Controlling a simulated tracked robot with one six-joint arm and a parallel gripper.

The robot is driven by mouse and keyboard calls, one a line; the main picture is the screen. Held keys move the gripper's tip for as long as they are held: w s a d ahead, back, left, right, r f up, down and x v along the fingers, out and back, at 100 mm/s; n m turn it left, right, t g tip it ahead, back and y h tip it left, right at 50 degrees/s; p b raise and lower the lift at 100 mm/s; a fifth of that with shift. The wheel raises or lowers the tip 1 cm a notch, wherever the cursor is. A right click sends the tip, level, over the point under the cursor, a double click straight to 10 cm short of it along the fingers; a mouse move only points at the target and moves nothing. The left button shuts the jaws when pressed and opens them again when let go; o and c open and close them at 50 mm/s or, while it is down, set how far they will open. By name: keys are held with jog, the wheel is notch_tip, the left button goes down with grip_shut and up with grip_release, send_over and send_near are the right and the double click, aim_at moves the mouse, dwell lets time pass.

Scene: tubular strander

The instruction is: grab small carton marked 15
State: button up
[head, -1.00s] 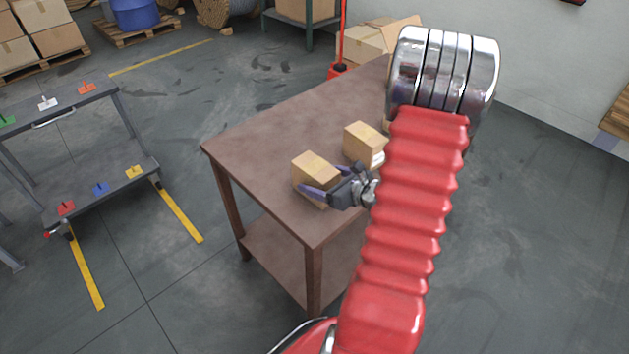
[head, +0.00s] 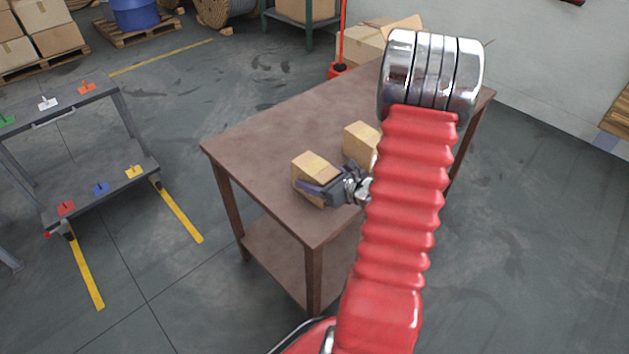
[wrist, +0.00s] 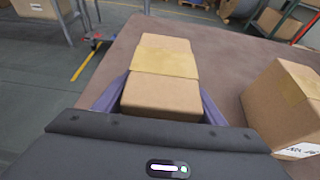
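A small carton (head: 314,172) stands near the front-left part of the brown table (head: 262,140). In the wrist view this carton (wrist: 160,75) lies between the two purple fingers of my gripper (wrist: 160,100), one along each side. In the head view my gripper (head: 322,187) is at the carton's right front side. The fingers are spread around the carton; I cannot tell whether they press on it. A second carton (head: 358,142) stands behind and to the right, and in the wrist view this carton (wrist: 285,105) shows part of a white label. No number 15 is readable on either carton.
A grey rack (head: 125,178) with coloured pieces stands left of the table. A red post (head: 342,40) stands behind it. The table's left part is clear. My arm hides much of its right side.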

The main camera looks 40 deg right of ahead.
jog(key=c, duration=1.1)
jog(key=shift+r, duration=0.1)
jog(key=shift+r, duration=4.95)
